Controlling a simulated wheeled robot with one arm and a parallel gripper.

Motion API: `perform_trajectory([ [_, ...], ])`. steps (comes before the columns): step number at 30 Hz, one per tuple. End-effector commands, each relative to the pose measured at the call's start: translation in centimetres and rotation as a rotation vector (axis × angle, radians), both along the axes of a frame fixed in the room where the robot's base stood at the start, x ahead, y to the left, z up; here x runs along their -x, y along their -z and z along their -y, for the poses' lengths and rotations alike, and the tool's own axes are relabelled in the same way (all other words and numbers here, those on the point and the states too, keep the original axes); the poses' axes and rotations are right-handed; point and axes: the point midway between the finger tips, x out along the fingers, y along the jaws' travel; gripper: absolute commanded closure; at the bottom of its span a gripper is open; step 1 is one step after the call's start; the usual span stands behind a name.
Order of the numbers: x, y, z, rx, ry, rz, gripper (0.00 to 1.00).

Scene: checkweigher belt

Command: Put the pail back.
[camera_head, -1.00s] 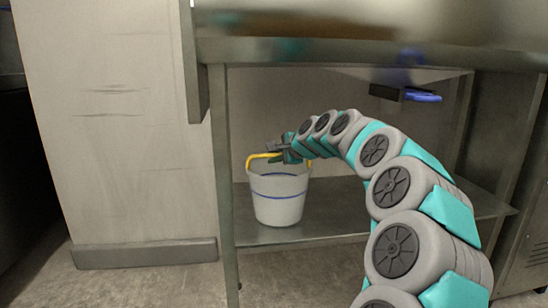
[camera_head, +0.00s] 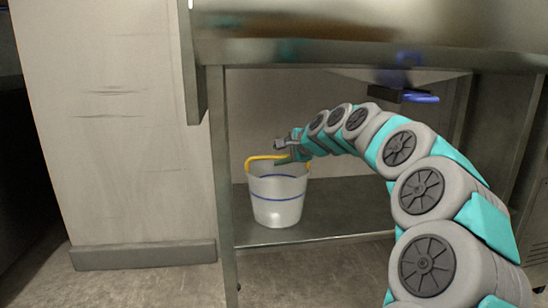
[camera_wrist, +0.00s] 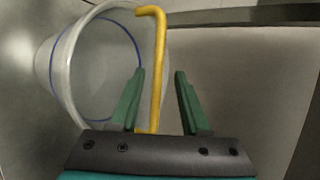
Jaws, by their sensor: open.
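The pail (camera_head: 277,205) is white with a blue stripe. It stands upright on the metal lower shelf (camera_head: 345,215) under the bench, near the left leg. Its yellow handle (camera_head: 256,159) is raised at the rim. My gripper (camera_head: 278,152) is open at the handle, by the pail's top. In the wrist view the gripper (camera_wrist: 159,72) has its green fingers apart, with the yellow handle (camera_wrist: 161,45) showing between them. The pail's rim and inside (camera_wrist: 98,60) lie at left there. I cannot tell whether a finger touches the handle.
The metal bench top (camera_head: 370,52) hangs over the shelf and my arm. A blue-handled item (camera_head: 420,98) sticks out below its edge at right. The left bench leg (camera_head: 222,180) is close to the pail. The shelf right of the pail is clear.

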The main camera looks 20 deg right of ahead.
Motion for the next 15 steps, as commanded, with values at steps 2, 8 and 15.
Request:
perform_trajectory([
  [2, 1.6, -0.9, 0.2, 0.0, 0.001, 0.001, 0.53],
  [8, 4.7, -2.6, 0.8, 0.0, 0.004, 0.002, 0.53],
  [15, 6.5, -3.5, 1.0, 0.0, 0.001, 0.001, 0.53],
])
